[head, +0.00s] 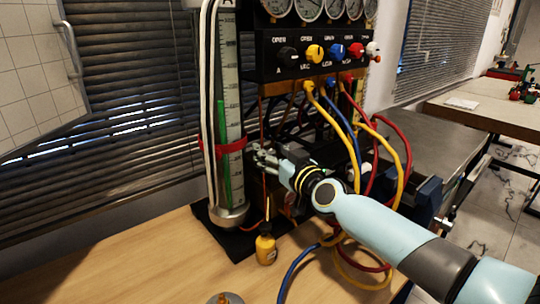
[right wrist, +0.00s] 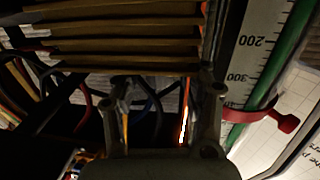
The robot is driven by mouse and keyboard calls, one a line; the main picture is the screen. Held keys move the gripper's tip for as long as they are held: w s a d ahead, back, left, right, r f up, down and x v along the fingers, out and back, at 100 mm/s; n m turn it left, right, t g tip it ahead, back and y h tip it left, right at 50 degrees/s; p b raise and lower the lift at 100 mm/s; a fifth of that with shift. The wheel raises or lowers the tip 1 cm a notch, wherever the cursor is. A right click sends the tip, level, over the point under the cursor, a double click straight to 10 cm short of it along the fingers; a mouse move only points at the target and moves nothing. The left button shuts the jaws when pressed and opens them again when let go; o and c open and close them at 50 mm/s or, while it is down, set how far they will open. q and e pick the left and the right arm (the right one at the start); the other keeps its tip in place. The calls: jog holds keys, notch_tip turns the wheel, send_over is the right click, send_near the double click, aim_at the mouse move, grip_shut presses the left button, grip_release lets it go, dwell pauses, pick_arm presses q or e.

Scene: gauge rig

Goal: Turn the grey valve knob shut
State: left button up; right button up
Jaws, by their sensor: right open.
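A row of valve knobs sits on the black panel in the head view. The leftmost knob (head: 288,54) is dark, black or dark grey; I cannot tell for sure that it is the grey valve knob. Beside it are yellow, blue, red and white knobs. My right gripper (head: 262,157) is below the panel, close to the right side of the tall gauge tube, well apart from the knobs. In the right wrist view my right gripper (right wrist: 165,95) is open, with no object clearly held between its fingers. My left gripper is not in view.
The gauge tube (head: 230,100) carries a red band (head: 228,146) close to my right gripper. Yellow, blue and red hoses (head: 405,150) loop right of the rig, around my right arm. A small yellow bottle (head: 266,248) stands on the wooden table (head: 180,262). The table's front left is clear.

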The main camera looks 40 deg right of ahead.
jog(key=shift+w, duration=0.3)
grip_shut()
dwell(0.3)
